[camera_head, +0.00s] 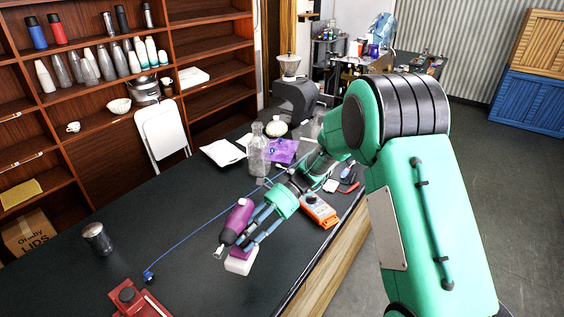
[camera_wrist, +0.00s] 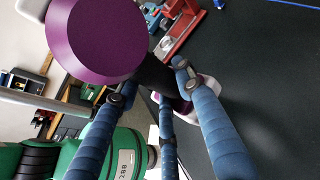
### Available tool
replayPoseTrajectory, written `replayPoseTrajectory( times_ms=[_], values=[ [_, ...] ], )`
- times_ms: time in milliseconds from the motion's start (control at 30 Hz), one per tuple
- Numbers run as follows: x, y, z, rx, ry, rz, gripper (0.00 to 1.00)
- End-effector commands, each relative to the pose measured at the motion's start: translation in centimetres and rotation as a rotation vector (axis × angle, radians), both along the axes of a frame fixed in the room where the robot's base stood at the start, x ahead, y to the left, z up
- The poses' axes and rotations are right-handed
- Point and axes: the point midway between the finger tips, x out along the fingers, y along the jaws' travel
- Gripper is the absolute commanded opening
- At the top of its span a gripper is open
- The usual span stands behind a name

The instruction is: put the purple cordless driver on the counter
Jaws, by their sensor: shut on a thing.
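The purple cordless driver (camera_head: 238,218) is upright in my gripper (camera_head: 252,236), over the front part of the dark counter (camera_head: 190,210). In the head view its pale base (camera_head: 239,262) points down, close to the counter top; I cannot tell if it touches. In the wrist view the driver's round purple end (camera_wrist: 97,38) is near the camera, and the blue fingers (camera_wrist: 150,88) close around its dark handle (camera_wrist: 158,78). Part of the handle is hidden by the fingers.
An orange meter (camera_head: 319,210) lies to the right by the counter edge. A red device (camera_head: 135,302) is at the lower left, with a blue cable (camera_head: 195,249) running from near it. Bare counter lies left of the driver.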

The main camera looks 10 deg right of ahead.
Motion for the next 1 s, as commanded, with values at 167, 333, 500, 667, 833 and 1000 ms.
replayPoseTrajectory(
  times_ms=[167, 333, 500, 667, 833, 1000],
  values=[
    [-1.1, -0.9, -1.4, 0.001, 0.0, 0.165, 0.0],
    [-2.1, -2.2, -2.7, 0.0, 0.0, 0.336, 0.0],
    [-2.8, -3.9, -3.9, 0.0, 0.001, 0.524, 0.0],
    [-3.0, -5.8, -4.8, -0.001, 0.001, 0.723, 0.0],
    [-2.8, -7.9, -5.5, -0.002, 0.002, 0.93, 0.0],
    [-2.1, -9.9, -5.8, -0.003, 0.001, 1.129, 0.0]
  ],
)
